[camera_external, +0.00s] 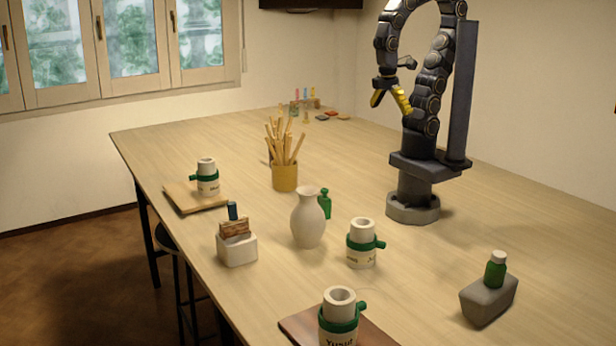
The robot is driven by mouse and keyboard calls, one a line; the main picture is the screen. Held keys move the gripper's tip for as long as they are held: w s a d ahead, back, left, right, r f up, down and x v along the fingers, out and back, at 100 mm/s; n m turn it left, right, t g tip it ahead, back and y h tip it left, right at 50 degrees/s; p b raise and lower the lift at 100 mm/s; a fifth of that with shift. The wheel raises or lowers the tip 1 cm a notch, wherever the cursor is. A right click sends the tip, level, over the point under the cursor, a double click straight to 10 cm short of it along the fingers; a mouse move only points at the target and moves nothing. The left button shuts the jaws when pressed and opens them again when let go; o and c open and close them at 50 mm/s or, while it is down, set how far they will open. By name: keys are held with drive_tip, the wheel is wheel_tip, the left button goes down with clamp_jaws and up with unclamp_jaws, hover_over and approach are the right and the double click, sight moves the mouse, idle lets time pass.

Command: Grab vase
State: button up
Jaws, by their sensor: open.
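A white vase (308,220) with a round belly and narrow neck stands upright on the wooden table (440,270), near the middle of the view. A small green bottle (324,203) stands just behind it to the right. My gripper (391,98), with yellow fingers, is open and empty. It hangs in the air above the far part of the table, up and to the right of the vase and well apart from it.
A white mug with a green band (361,245) stands right of the vase; others stand on boards (185,197) at left and front. A yellow pot of sticks (285,176), a white holder (238,247) and a grey block with a green bottle (488,298) stand around. The table's right side is mostly clear.

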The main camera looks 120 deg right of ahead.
drive_tip(key=w+f+n+y, duration=0.1)
drive_tip(key=w+n, duration=0.6)
drive_tip(key=w, duration=0.1)
drive_tip(key=n+t+y, duration=0.1)
drive_tip(key=n+y, duration=0.1)
drive_tip(key=n, duration=1.1)
hover_over(306, 190)
drive_tip(key=f, duration=0.6)
drive_tip(key=d+f, duration=0.1)
drive_tip(key=f, duration=0.3)
drive_tip(key=shift+s, duration=0.1)
drive_tip(key=shift+f, duration=0.75)
drive_tip(key=x, duration=0.7)
drive_tip(key=shift+w+d, duration=0.1)
drive_tip(key=shift+w, duration=0.2)
drive_tip(key=c, duration=1.3)
drive_tip(key=shift+o, duration=0.2)
